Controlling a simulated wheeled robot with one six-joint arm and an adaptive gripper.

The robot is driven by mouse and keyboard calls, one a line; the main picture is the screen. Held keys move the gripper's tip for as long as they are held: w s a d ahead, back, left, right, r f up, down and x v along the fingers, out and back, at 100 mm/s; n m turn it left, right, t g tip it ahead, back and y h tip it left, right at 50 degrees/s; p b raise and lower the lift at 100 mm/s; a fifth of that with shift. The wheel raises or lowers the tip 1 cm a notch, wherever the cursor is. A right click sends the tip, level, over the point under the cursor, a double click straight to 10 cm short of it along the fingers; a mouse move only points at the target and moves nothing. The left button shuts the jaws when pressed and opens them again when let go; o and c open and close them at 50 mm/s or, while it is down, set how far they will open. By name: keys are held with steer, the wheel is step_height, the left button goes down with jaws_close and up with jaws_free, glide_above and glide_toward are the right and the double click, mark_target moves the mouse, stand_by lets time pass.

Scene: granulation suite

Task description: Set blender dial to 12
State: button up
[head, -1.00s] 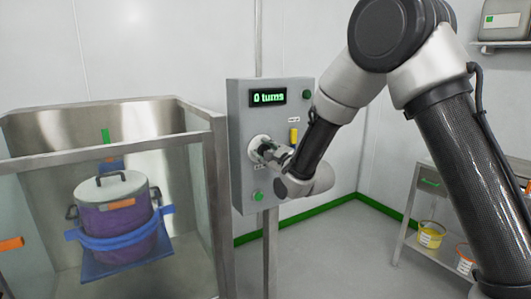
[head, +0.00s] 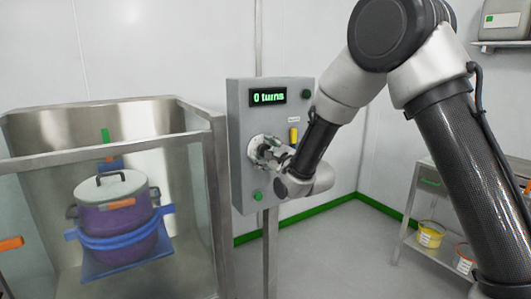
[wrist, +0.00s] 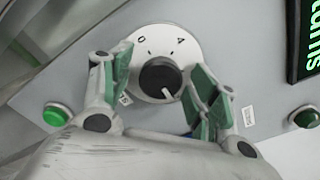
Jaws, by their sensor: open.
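The blender dial is a black knob (wrist: 160,78) on a round white plate (wrist: 178,42) with the marks 0 and 4 showing. In the wrist view my gripper (wrist: 158,88) is open, with its green-padded fingers on either side of the knob. The right finger is close to the knob; I cannot tell whether it touches. In the head view my gripper (head: 272,152) is at the dial plate (head: 254,146) on the grey control box (head: 238,172). The display (head: 267,96) reads "0 turns". My gripper hides most of the dial there.
Green buttons (head: 258,196) and (head: 307,94) and a yellow part (head: 294,135) sit on the box near the dial. A glass-sided enclosure (head: 212,205) with a purple lidded drum (head: 115,215) stands left. A steel trolley (head: 440,190) with tubs is at right.

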steer(key=v, duration=1.2)
